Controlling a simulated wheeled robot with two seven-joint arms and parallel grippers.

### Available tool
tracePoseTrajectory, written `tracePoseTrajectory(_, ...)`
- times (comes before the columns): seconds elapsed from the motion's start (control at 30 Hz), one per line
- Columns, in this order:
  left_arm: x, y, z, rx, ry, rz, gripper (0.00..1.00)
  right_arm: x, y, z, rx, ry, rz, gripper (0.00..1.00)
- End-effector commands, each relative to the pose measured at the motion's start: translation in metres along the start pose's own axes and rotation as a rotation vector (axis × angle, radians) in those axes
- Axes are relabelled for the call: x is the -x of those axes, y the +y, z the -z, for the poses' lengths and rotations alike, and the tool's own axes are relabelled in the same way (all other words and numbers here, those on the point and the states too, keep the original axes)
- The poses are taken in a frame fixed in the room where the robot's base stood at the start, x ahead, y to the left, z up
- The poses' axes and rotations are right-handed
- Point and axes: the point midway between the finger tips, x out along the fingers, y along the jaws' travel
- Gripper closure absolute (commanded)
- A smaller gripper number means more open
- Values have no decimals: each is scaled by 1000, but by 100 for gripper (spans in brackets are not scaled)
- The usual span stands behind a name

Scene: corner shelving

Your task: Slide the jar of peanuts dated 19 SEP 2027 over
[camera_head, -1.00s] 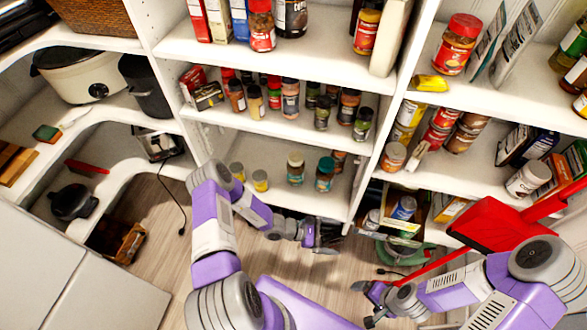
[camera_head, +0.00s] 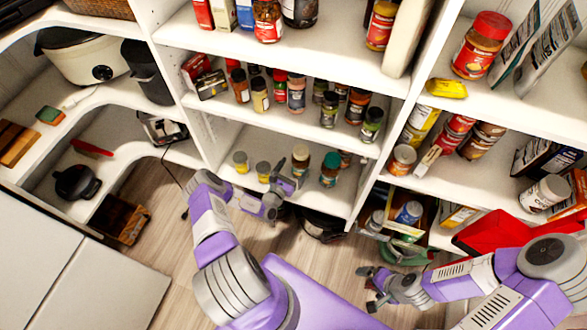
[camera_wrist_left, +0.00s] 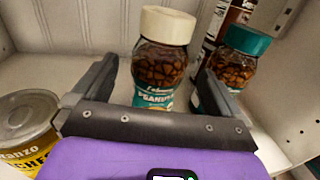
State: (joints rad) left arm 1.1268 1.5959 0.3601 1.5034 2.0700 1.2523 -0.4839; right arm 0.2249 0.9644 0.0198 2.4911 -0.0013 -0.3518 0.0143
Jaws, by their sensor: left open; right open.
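A jar with a cream lid (camera_head: 301,156) stands upright on the lower shelf of the middle bay. In the left wrist view this jar (camera_wrist_left: 163,62) reads "PEANUTS" and holds brown contents; no date is legible. A similar jar with a teal lid (camera_head: 330,169) stands to its right, also in the wrist view (camera_wrist_left: 241,62). My left gripper (camera_head: 288,176) is open in front of the shelf, its fingers (camera_wrist_left: 159,75) to either side of the cream-lidded jar in the picture; contact cannot be told. My right gripper (camera_head: 368,288) is open and empty, low over the floor.
A yellow can (camera_wrist_left: 28,125) is near the left finger; small yellow cans (camera_head: 240,162) stand left on the same shelf. A taller container (camera_wrist_left: 217,25) is behind the teal-lidded jar. The spice shelf (camera_head: 290,122) is above. A red object (camera_head: 490,233) lies near my right arm.

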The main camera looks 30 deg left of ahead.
Motion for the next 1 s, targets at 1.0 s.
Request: tracePoseTrajectory(1.0, -75, -1, -1, 0, -1, 2, 11, -24, 9, 1, 0, 1, 0, 5)
